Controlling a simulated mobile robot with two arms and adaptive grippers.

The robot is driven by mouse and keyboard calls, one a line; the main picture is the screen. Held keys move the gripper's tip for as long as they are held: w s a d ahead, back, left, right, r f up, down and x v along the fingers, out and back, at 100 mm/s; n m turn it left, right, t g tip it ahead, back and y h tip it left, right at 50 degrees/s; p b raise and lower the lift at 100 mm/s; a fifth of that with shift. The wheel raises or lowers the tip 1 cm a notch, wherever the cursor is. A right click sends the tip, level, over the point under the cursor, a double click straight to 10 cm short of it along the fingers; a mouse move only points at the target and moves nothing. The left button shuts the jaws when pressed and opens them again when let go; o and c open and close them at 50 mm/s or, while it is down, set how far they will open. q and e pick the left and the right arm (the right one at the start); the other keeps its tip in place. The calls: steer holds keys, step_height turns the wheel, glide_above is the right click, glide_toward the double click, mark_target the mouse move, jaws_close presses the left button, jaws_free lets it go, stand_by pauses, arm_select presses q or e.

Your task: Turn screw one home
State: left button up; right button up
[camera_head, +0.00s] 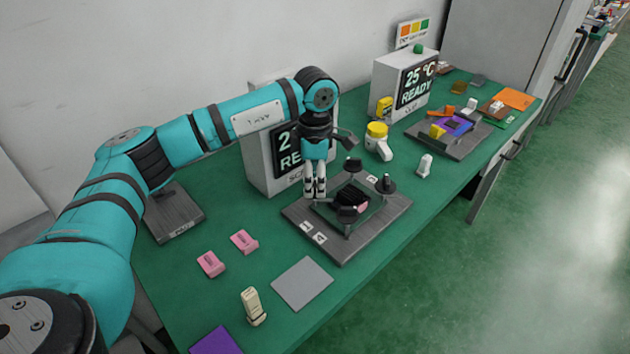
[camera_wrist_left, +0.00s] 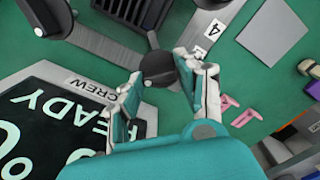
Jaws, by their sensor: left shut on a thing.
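My left gripper (camera_head: 315,188) points down at the left corner of the grey lever fixture (camera_head: 345,247). In the left wrist view, its fingers (camera_wrist_left: 160,74) are shut on a black round screw knob (camera_wrist_left: 157,66), one on each side. The head view hides this knob behind the fingers. Other black screw knobs stand at the fixture's back (camera_head: 353,164) and right (camera_head: 386,184). A dark ribbed part (camera_head: 350,198) lies in the middle. A label reading 4 (camera_wrist_left: 213,28) shows beside the held knob; which screw is number one, I cannot tell. My right gripper is not in view.
A display box (camera_head: 262,160) stands close behind my left gripper, partly hidden by my arm. Pink parts (camera_head: 244,241), a grey plate (camera_head: 302,283) and a beige part (camera_head: 253,306) lie in front left. A yellow-lidded bottle (camera_head: 378,140) and a second display box (camera_head: 405,85) stand farther right.

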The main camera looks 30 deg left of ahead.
mark_target(315, 183)
arm_select(q)
steer(key=shift+w+r, duration=0.1)
steer(key=shift+r, duration=0.05)
stand_by(0.3)
steer(key=o, duration=1.2)
steer(key=shift+c, duration=0.2)
step_height(315, 183, up, 12)
